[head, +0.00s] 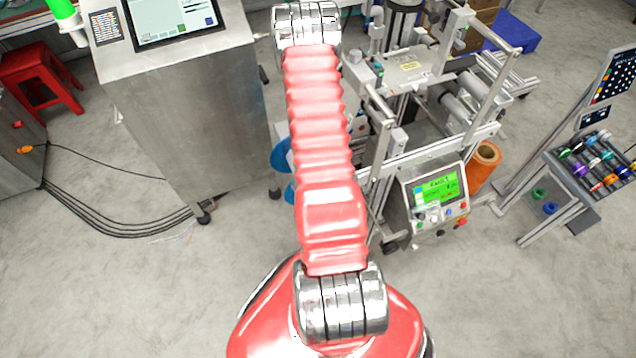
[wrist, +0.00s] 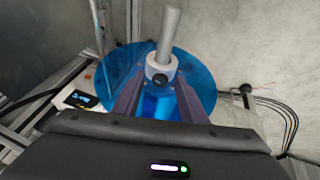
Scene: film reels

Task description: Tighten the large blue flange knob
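In the wrist view a large translucent blue flange (wrist: 203,78) sits on a grey metal shaft (wrist: 169,32). In the head view blue discs (head: 281,155) show partly behind my red arm, and my gripper is hidden there.
A metal cabinet with a screen (head: 185,110) stands to the left of my arm. A machine frame with a green display (head: 438,190) stands to the right. A rack of colored spools (head: 600,165) is at far right. Black cables (head: 110,215) cross the floor.

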